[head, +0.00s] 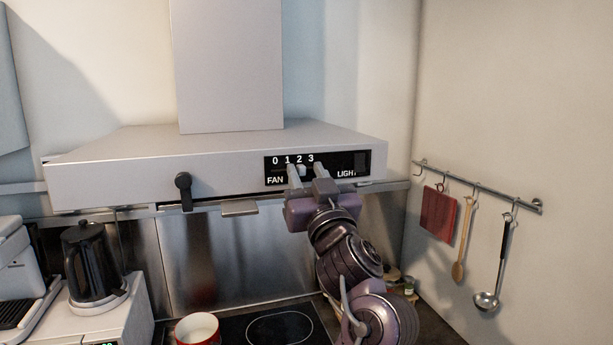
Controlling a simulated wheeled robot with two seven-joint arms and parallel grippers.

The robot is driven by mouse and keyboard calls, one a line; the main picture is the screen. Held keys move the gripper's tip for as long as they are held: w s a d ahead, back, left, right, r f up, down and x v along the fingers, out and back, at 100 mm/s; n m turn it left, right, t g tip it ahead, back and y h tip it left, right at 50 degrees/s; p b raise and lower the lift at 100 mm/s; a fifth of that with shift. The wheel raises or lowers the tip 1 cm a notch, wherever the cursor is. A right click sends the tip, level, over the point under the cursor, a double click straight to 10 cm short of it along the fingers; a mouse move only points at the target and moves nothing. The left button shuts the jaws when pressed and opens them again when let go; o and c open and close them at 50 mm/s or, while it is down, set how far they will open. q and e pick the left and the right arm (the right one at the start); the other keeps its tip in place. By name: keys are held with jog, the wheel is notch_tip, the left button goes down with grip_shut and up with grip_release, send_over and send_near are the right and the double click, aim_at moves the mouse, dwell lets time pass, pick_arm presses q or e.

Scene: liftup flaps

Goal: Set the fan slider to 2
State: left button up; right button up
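The range hood (110,165) has a black control panel (340,160) on its front, marked 0 1 2 3 above FAN, with LIGHT at the right. A small pale fan slider knob (301,169) shows roughly below the 2, partly hidden by a finger.
A black handle (184,190) hangs at the hood's front left. Below are a cooktop (240,329), a red-rimmed pot (198,329) and a black kettle (91,262). A wall rail at the right holds a red cloth (438,213), a wooden spoon (463,240) and a ladle (488,298).

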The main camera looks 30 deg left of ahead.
pick_arm(q)
jog(key=b+v, duration=0.4)
jog(key=v, duration=0.3)
jog(key=shift+s, duration=0.35)
jog(key=shift+d+f, duration=0.1)
jog(key=shift+f, duration=0.05)
